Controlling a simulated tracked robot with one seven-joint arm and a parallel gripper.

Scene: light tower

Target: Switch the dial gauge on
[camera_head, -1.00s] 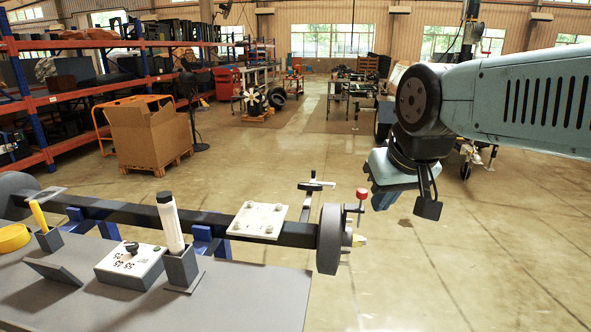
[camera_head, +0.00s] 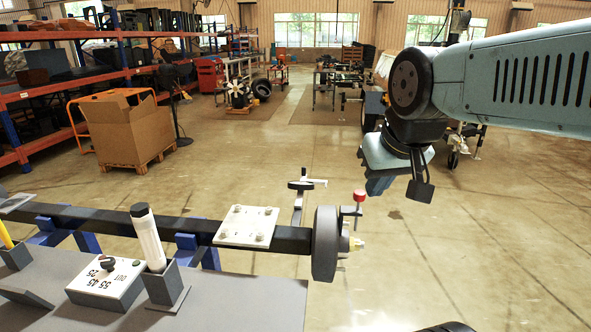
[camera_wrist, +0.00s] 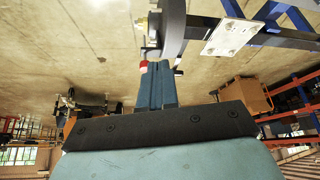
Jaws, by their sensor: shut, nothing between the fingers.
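No thing with a readable gauge face shows, so I cannot tell for sure which is the dial gauge. A small red round piece on a thin stem (camera_head: 359,196) stands beside the dark wheel hub (camera_head: 326,244) at the axle's right end. The red piece also shows at the fingertips in the wrist view (camera_wrist: 143,66), partly hidden. A white box (camera_head: 107,287) with a black knob, a green button and printed numbers lies on the grey bench. My gripper (camera_head: 377,187) is shut and empty, pointing down, seen above and right of the red piece; contact cannot be told.
The black axle (camera_head: 292,238) with a white bolted plate (camera_head: 246,226) runs along the bench (camera_head: 235,295). A thin bracket (camera_head: 299,196) stands behind the hub.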

